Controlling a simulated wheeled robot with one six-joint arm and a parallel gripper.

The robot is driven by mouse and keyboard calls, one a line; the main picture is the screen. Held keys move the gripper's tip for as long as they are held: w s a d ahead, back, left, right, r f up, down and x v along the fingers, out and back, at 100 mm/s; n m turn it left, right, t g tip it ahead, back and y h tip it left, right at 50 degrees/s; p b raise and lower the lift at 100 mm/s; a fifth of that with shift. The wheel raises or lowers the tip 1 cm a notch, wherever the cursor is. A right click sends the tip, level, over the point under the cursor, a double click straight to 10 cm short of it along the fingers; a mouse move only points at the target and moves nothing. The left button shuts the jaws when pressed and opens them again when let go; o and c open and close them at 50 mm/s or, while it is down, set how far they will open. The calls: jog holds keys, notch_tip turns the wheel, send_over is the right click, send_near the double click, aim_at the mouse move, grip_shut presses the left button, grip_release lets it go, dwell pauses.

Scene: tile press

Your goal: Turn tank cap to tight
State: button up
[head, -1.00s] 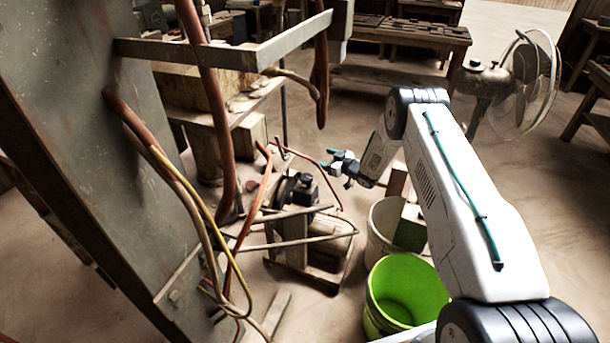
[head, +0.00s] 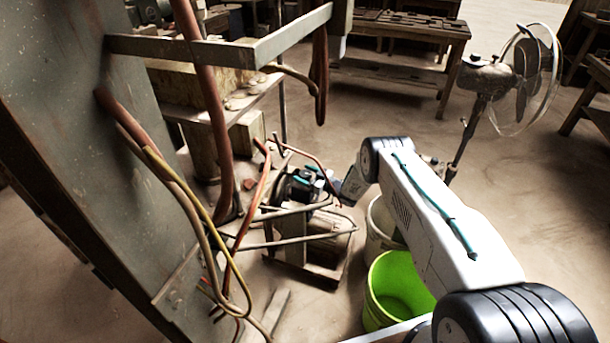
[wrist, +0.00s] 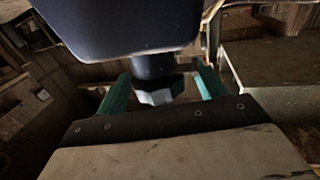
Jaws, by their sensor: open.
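What looks like the tank cap (wrist: 157,91) is a dark piece with a faceted, paler end in the wrist view. It sits under a large dark blue rounded body (wrist: 120,28). My gripper (wrist: 165,76) is open, with one teal finger on each side of the cap and visible gaps to both. In the head view my gripper (head: 312,178) is at the dark top of the pump-like machine (head: 322,222) on the floor. There the cap cannot be told apart from the fingers.
A green bucket (head: 399,290) and a pale bucket (head: 383,225) stand right of the machine, beside my arm. Bent pipes and hoses (head: 222,200) run close on its left, by the large grey press frame (head: 85,130). A fan (head: 490,78) stands at the back right.

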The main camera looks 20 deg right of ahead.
jog(key=shift+w, duration=0.1)
jog(key=c, duration=1)
jog(key=shift+m+t+h, duration=0.4)
jog(key=shift+h, duration=0.1)
jog(key=m+t+h, duration=0.2)
jog(key=h, duration=0.1)
jog(key=shift+a, duration=0.1)
jog(key=shift+m+t+h, duration=0.7)
jog(key=shift+m+h, duration=0.8)
jog(key=shift+h, duration=0.5)
jog(key=o, duration=1)
